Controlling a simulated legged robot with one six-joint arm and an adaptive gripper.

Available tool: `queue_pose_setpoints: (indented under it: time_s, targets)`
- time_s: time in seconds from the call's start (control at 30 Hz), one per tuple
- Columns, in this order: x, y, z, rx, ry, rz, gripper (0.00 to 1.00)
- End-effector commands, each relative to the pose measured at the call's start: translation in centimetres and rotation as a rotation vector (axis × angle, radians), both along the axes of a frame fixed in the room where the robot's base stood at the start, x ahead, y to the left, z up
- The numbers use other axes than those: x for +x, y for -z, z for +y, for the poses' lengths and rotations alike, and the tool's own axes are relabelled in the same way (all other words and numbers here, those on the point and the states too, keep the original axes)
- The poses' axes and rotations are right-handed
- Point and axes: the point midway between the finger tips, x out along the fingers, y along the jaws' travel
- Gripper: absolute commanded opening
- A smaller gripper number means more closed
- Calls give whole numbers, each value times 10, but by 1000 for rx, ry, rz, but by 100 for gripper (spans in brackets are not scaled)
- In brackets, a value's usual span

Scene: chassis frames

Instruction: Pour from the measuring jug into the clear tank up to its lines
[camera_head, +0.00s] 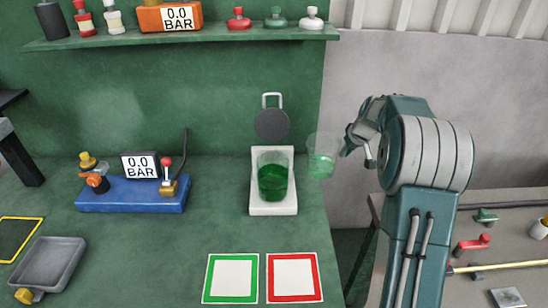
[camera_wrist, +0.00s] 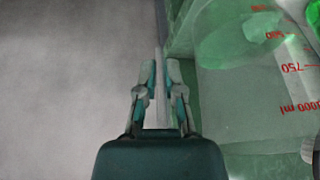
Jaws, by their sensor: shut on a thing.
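The clear tank (camera_head: 273,178) stands upright on a white stand and holds green liquid through much of its height. Its lines are too small to read. The measuring jug (camera_head: 323,150) is in the air just right of the tank, apart from it, with green liquid in its lower part. It looks close to upright. My gripper (camera_head: 361,140) is right of the jug, shut on it at its handle side. In the wrist view my gripper's fingers (camera_wrist: 160,95) close on a thin pale strip. Red upside-down markings and clear green-tinted walls show at right there.
The white stand (camera_head: 273,208) sits near the bench's right edge, with a dark round disc (camera_head: 271,124) behind the tank. A blue gauge block (camera_head: 132,192) is left. Green and red framed squares (camera_head: 293,278) lie in front. A shelf (camera_head: 180,38) runs above.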

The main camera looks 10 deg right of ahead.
Motion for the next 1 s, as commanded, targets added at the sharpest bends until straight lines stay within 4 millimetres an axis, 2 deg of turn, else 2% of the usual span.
queue_pose_setpoints:
  time_s: [0.27,0.47,0.97,1.0]
  targets:
    - [-1,-2,-1,-10,-1,-2,0]
    - [-1,-11,4,-68,-3,-12,0]
    - [-4,-51,24,-346,-6,-52,0]
    - [-4,-62,28,-375,-8,-60,0]
